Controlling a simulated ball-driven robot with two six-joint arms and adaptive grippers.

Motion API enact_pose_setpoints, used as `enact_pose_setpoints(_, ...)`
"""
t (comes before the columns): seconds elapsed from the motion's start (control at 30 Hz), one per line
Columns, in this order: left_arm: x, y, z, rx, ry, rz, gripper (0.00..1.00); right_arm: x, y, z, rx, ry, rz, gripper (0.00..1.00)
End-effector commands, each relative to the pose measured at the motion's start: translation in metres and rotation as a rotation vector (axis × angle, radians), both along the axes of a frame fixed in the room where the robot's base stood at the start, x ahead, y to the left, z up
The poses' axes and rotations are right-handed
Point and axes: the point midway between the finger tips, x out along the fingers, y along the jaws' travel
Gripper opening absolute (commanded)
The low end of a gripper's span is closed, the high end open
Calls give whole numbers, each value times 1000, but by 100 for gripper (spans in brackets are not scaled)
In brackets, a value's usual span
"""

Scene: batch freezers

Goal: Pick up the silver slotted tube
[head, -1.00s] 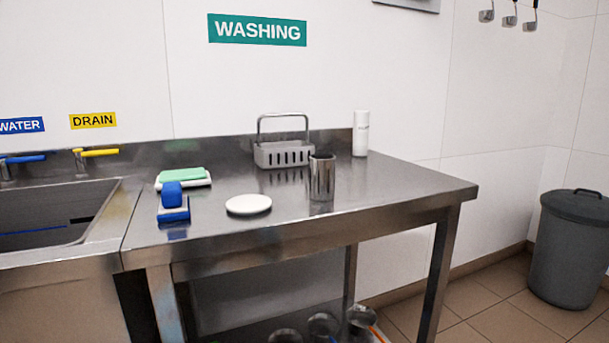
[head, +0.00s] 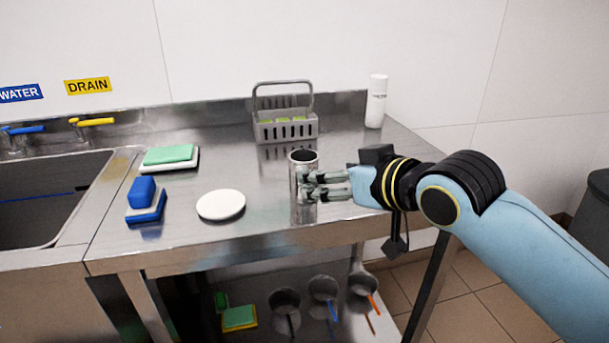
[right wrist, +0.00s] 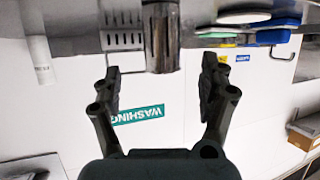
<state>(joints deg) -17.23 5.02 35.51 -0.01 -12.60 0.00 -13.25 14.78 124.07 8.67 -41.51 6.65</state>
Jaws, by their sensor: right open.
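The silver tube (head: 296,168), a shiny upright cylinder with an open dark top, stands on the steel table in the head view. In the right wrist view, which is upside down, the tube (right wrist: 162,40) hangs from the top, lined up between the fingers. My left gripper is not in view.
A grey slotted basket (head: 287,130) stands behind the tube and a white bottle (head: 376,102) behind right. A white disc (head: 221,205), a blue brush (head: 146,200) and a green sponge (head: 168,156) lie to the left, beside the sink (head: 40,195).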

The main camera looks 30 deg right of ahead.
Motion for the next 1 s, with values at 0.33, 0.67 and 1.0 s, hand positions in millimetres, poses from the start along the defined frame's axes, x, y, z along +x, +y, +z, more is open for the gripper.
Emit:
enact_pose_setpoints(0.33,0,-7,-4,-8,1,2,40,39,4,-16,2,-1,0,77)
enact_pose_setpoints(0.67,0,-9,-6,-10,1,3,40,81,8,-30,0,1,0,77)
enact_pose_setpoints(1.0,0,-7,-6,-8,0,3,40,83,8,-31,-1,1,0,65)
